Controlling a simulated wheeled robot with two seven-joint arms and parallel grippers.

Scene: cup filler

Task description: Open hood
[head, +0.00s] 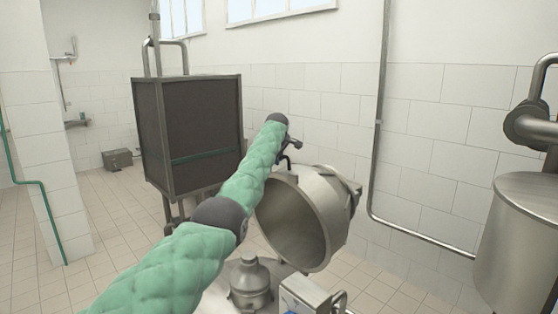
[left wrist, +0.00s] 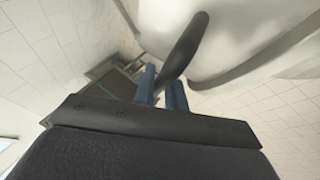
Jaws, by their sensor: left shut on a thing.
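The hood (head: 312,218) is a round, hollow metal cover in the middle of the head view. It stands tilted up on its side, with its dark inside facing left and toward me. My left arm reaches in from the lower left to the hood's far upper left. My left gripper (head: 288,158) is small and partly hidden there. In the left wrist view its two blue fingers (left wrist: 163,88) are shut on a dark handle (left wrist: 187,42) beside the pale hood (left wrist: 225,38). My right gripper is not in view.
Below the hood are a rounded metal fitting (head: 250,284) and a metal box (head: 310,297). A dark framed cabinet (head: 200,135) stands behind my left arm. A large metal tank (head: 520,250) is at the right. A pipe (head: 376,130) runs down the tiled wall.

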